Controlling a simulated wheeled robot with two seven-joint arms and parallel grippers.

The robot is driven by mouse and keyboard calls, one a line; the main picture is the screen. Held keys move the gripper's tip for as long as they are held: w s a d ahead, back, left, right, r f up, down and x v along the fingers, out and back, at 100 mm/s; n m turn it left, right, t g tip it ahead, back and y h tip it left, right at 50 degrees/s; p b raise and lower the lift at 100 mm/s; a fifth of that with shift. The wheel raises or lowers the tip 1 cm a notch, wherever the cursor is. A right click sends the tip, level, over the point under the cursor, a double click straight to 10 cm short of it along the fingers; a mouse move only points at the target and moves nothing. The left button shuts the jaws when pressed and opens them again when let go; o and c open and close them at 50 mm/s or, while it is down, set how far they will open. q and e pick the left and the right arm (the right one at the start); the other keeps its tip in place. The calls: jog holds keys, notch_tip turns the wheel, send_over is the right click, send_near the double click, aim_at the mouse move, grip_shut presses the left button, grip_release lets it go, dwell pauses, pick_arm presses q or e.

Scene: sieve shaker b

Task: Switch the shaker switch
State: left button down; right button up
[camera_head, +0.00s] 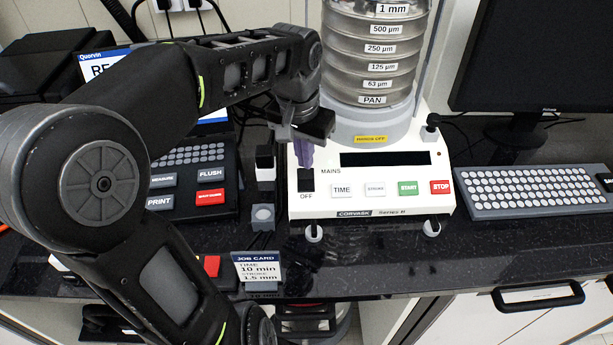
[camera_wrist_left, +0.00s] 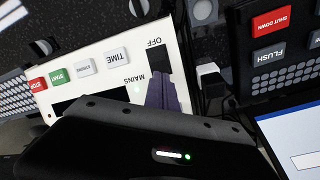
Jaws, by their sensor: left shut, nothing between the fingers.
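The sieve shaker's white base (camera_head: 372,200) stands on the dark counter. Its black mains switch (camera_head: 305,180) is at the left of the front panel, between the labels MAINS and OFF; it also shows in the left wrist view (camera_wrist_left: 158,59). My left gripper (camera_head: 304,163) points down, with its purple fingers shut and empty, right at the switch's upper end. The fingertips also show at the switch in the left wrist view (camera_wrist_left: 158,80). I cannot tell whether they touch it. The fingers hide part of the switch. My right gripper is not in view.
TIME, STROKE, START (camera_head: 408,188) and STOP (camera_head: 441,187) buttons sit right of the switch. A sieve stack (camera_head: 372,50) rises behind. A keypad (camera_head: 195,180) is left, a keyboard (camera_head: 535,192) right. A job card (camera_head: 258,268) stands in front.

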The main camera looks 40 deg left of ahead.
pick_arm(q)
jog(key=shift+f+b, duration=0.35)
jog(key=shift+f, duration=0.15)
notch_tip(320, 180, up, 7)
jog(key=p, duration=0.5)
dwell(0.5)
dwell(0.5)
